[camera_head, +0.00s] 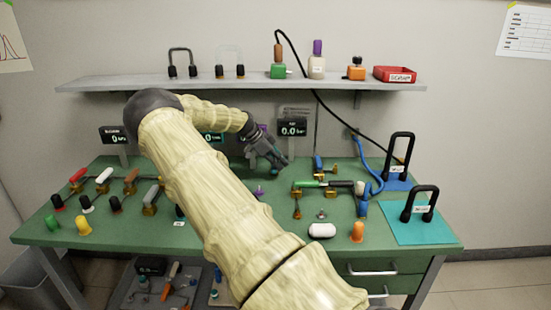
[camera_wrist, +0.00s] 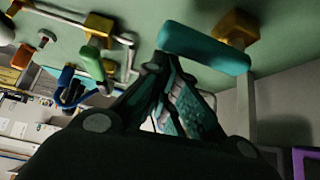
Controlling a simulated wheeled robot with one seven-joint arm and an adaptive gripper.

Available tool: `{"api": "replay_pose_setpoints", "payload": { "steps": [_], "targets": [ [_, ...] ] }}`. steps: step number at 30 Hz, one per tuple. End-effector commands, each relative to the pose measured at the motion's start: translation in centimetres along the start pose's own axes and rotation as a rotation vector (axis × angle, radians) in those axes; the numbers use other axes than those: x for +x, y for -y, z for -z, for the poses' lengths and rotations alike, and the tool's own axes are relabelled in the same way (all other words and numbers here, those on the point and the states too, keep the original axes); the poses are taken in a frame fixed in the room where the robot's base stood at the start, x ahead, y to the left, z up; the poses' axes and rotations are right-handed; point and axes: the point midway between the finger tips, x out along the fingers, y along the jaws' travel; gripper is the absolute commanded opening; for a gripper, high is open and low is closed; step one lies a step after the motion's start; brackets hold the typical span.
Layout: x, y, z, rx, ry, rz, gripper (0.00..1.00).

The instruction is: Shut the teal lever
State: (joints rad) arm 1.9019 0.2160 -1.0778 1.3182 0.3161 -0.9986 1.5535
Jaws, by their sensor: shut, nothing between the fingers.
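The teal lever (camera_wrist: 205,48) shows in the wrist view as a thick teal handle on a brass valve body (camera_wrist: 236,28) against the green table. My gripper (camera_head: 283,163) is shut and empty, low over the back middle of the table. In the wrist view its fingertips (camera_wrist: 166,60) meet right by the left end of the teal handle. I cannot tell whether they touch it.
A green-handled valve (camera_head: 310,183) with piping is right of my gripper, and a blue hose (camera_head: 375,176) lies beyond it. Several levers, including a red one (camera_head: 78,175), stand at the left. A display (camera_head: 292,129) stands behind my gripper, below a shelf (camera_head: 200,83).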

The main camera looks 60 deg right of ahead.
Motion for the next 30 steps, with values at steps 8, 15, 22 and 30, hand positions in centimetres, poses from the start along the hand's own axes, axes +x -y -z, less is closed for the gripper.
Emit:
{"api": "replay_pose_setpoints", "payload": {
  "steps": [8, 15, 22, 30],
  "targets": [
    [-0.1, 0.0, -0.2, -0.002, 0.002, 0.002, 0.00],
    [-0.3, 0.0, -0.2, -0.002, 0.003, 0.003, 0.00],
    [-2.0, 0.0, 0.3, -0.001, 0.003, 0.002, 0.00],
    [-5.5, -0.2, 1.7, 0.008, 0.003, -0.005, 0.00]
  ]
}}
